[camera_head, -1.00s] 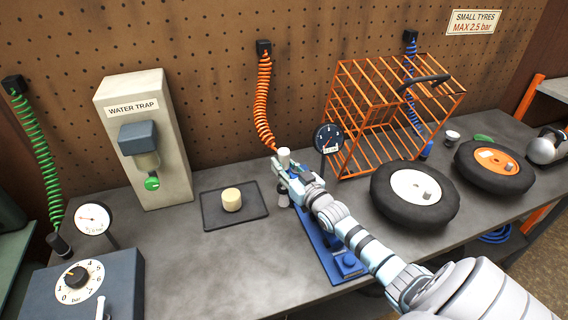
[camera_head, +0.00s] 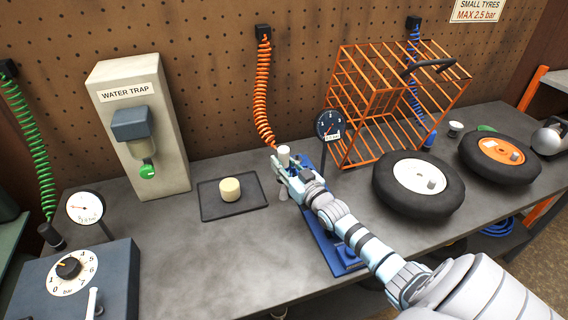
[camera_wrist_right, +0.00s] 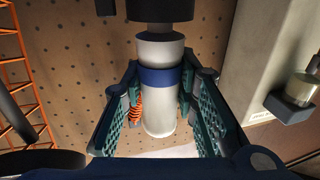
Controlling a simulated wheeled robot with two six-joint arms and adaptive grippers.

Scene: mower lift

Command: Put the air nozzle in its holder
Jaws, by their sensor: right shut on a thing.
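My right gripper (camera_head: 284,172) is above the bench, shut on a pale cylinder (camera_wrist_right: 160,108) with a blue band and a dark end, which looks like the air nozzle. The right wrist view shows both fingers beside it. In the head view its pale top (camera_head: 284,153) shows above the fingers, upright. The orange coiled hose (camera_head: 262,95) comes down from the wall to just beside it; the join is hidden. A blue base (camera_head: 338,255) lies under and behind my right arm. I cannot tell which thing is the holder. My left gripper is out of view.
A gauge (camera_head: 329,125) on a post and an orange cage (camera_head: 385,75) stand to the right. The water trap (camera_head: 165,150) stands left. Two tyres lie right.

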